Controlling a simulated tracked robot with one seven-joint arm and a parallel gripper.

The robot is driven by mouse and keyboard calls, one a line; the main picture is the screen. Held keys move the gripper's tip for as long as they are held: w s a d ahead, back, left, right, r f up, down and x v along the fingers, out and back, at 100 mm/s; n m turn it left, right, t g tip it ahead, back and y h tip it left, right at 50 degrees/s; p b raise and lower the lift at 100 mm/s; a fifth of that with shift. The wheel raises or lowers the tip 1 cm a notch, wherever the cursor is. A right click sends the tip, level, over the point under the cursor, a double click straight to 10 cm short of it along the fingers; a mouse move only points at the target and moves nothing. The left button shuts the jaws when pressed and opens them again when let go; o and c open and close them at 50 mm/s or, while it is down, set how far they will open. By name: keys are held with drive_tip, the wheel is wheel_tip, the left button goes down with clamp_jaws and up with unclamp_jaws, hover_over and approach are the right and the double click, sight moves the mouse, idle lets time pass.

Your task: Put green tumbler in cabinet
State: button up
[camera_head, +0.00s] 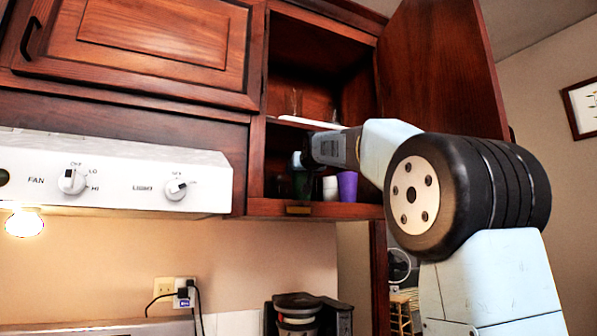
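The open cabinet (325,210) is at the upper middle, with its door (445,70) swung out to the right. My arm reaches into it from the right, and my gripper (299,164) is inside the lower compartment, pointing left. A dark green shape, likely the green tumbler (302,186), shows just below my gripper, close to the bottom shelf. It is dim and small, so I cannot tell whether it touches the shelf or whether the fingers grip it.
A white cup (330,188) and a purple cup (347,186) stand to the right on the same shelf. A middle shelf (305,122) lies above my gripper. The range hood (110,180) is left, and a coffee maker (305,315) is below.

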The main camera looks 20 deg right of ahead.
drive_tip(key=shift+f, duration=0.15)
drive_tip(key=o, duration=1.2)
drive_tip(key=shift+o, duration=0.2)
drive_tip(key=s, duration=1.2)
drive_tip(key=shift+a+r, duration=0.25)
drive_tip(key=shift+r, duration=0.15)
drive_tip(key=shift+f, duration=0.1)
drive_tip(key=s+f+g, duration=0.4)
drive_tip(key=s+f, duration=0.7)
drive_tip(key=f, duration=0.5)
drive_tip(key=s+f+g, duration=0.4)
drive_tip(key=s+f, duration=0.7)
drive_tip(key=f, duration=0.5)
drive_tip(key=s+f+g, duration=0.3)
drive_tip(key=s+f, duration=0.8)
drive_tip(key=f, duration=0.5)
drive_tip(key=shift+a+f+g+y, duration=0.2)
drive_tip(key=shift+a+g+y, duration=0.1)
drive_tip(key=shift+a+g, duration=0.1)
